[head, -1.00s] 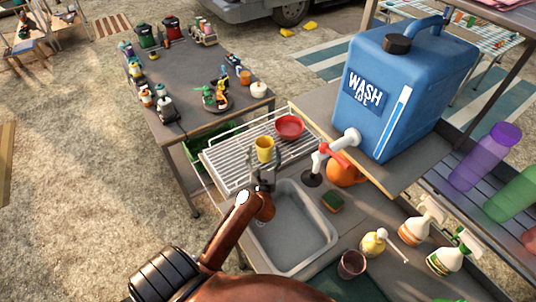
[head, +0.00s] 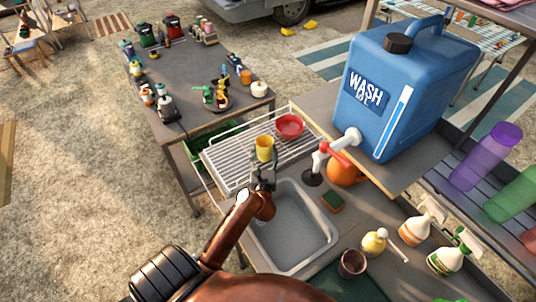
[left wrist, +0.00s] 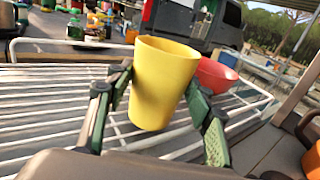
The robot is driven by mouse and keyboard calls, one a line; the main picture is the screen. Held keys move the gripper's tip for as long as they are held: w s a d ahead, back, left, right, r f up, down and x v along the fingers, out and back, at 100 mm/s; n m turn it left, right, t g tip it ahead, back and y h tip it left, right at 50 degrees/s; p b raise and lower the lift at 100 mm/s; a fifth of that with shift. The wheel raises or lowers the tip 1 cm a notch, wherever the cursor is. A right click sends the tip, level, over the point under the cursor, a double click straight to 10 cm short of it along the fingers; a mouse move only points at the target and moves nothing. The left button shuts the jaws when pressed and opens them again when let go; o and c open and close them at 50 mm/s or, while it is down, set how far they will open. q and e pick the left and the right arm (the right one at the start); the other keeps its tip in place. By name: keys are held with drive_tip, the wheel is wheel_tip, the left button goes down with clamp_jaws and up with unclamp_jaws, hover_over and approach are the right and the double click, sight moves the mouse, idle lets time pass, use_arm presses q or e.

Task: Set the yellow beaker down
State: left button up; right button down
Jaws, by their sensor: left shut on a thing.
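The yellow beaker (head: 264,148) is upright over the white wire dish rack (head: 222,160), near the rack's front edge by the sink. My left gripper (head: 264,168) is shut on it from the sink side. In the left wrist view the beaker (left wrist: 160,85) stands between the two fingers (left wrist: 157,95), one at each side, with its open rim up. Its base is close to the rack's wires; I cannot tell whether it touches them. My right gripper is not in view.
A red bowl (head: 290,126) sits on the rack just right of the beaker. The sink (head: 295,235) is in front, with a red-handled tap (head: 325,152) beside it. A blue water container (head: 405,85) stands at the right. The rack's left part is clear.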

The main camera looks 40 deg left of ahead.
use_arm(q)
drive_tip(key=shift+r, duration=0.65)
wheel_tip(320, 180, up, 3)
drive_tip(key=shift+s+f+p, duration=0.1)
drive_tip(key=shift+f+p, duration=0.1)
drive_tip(key=shift+p, duration=0.5)
drive_tip(key=s+d+r+p, duration=0.3)
drive_tip(key=s+d+r, duration=0.5)
drive_tip(key=s+r, duration=0.1)
drive_tip(key=shift+s+d, duration=0.4)
drive_tip(key=shift+s, duration=0.5)
